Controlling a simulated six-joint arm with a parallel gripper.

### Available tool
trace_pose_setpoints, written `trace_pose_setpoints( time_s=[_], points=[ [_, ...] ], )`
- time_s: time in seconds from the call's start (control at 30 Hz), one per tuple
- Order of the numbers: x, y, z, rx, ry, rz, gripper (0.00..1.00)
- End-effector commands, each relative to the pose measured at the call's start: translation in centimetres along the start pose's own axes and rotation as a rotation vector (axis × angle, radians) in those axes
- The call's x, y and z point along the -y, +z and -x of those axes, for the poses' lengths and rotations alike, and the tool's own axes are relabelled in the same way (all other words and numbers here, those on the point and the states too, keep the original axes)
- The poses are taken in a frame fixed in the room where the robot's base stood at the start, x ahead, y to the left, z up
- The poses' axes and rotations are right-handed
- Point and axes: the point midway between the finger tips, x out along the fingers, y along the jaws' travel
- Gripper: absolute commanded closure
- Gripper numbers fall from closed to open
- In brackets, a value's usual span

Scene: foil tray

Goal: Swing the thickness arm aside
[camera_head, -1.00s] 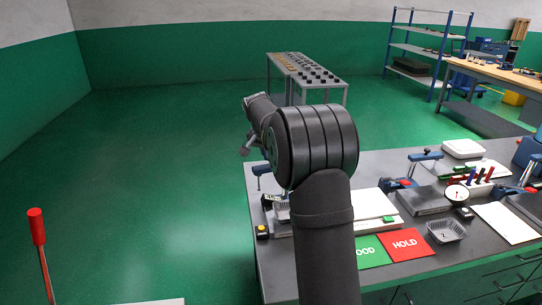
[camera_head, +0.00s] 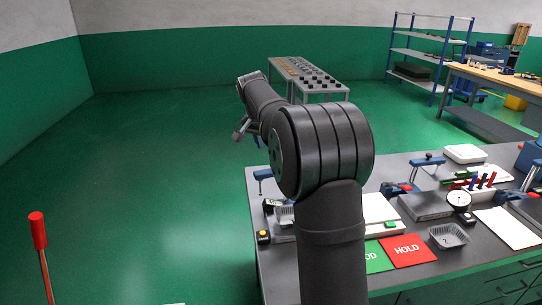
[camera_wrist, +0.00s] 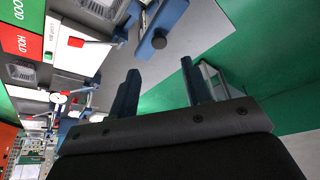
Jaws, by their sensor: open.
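My gripper (camera_wrist: 162,82) is open, its two blue fingers apart with nothing between them. In the head view my gripper (camera_head: 241,130) is partly hidden behind my arm, off the bench's left end. A blue arm with a dark round knob (camera_wrist: 160,28) is beyond the fingertips in the wrist view, apart from them. A similar blue arm (camera_head: 263,174) stands at the bench's left end in the head view. Another blue arm (camera_head: 427,162) stands over a grey plate farther right. I cannot tell for sure which is the thickness arm. A foil tray (camera_head: 448,236) sits right of the HOLD card.
The bench (camera_head: 420,272) carries a red HOLD card (camera_head: 407,250), a green card (camera_head: 376,258) and a dial gauge (camera_head: 459,199). A second tray (camera_head: 284,215) is partly hidden by my arm.

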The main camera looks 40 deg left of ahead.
Motion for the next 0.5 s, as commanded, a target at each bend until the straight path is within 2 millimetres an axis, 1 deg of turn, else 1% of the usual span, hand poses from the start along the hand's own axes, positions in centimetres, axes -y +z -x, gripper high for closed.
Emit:
trace_pose_setpoints(
  time_s=[0.03, 0.2, 0.33, 0.5],
  points=[
    [0.0, -0.1, 1.4, -0.003, -0.003, 0.0, 0.55],
    [0.1, 0.0, 5.3, -0.003, -0.003, 0.0, 0.55],
    [0.1, 0.0, 7.5, -0.002, -0.002, 0.0, 0.55],
    [0.0, 0.0, 9.1, 0.0, 0.0, 0.0, 0.55]
  ],
)
